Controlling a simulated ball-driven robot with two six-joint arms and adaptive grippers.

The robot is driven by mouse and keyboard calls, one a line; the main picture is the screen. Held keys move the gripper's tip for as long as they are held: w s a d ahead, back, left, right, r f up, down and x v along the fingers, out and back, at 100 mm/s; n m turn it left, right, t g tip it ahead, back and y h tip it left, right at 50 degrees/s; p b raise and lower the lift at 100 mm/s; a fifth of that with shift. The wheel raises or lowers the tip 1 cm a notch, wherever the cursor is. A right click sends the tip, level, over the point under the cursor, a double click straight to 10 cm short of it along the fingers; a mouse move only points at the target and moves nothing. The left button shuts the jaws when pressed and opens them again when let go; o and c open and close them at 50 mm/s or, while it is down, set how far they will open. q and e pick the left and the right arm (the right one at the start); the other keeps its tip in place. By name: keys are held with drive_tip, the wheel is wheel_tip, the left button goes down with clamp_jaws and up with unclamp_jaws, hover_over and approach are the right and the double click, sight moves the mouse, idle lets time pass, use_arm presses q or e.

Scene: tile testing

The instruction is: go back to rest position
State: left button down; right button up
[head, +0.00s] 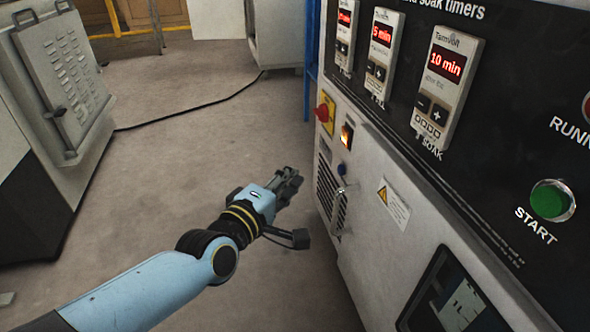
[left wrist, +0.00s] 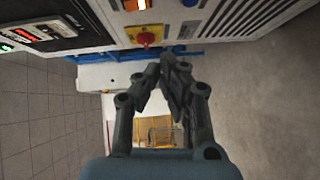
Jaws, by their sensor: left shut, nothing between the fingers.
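My left gripper (head: 289,183) is in the middle of the head view, at the end of my blue arm. It is out in front of the machine's lower panel, above the floor, and looks apart from the panel. In the left wrist view the left gripper's fingers (left wrist: 160,70) are shut with nothing between them. My right gripper is not in either view.
The control cabinet (head: 395,150) fills the right side, with soak timers (head: 440,80), a green start button (head: 550,200) and a red-yellow switch (head: 324,113). A grey cabinet (head: 60,80) stands at left. A black cable (head: 190,108) crosses the otherwise clear floor (head: 150,190).

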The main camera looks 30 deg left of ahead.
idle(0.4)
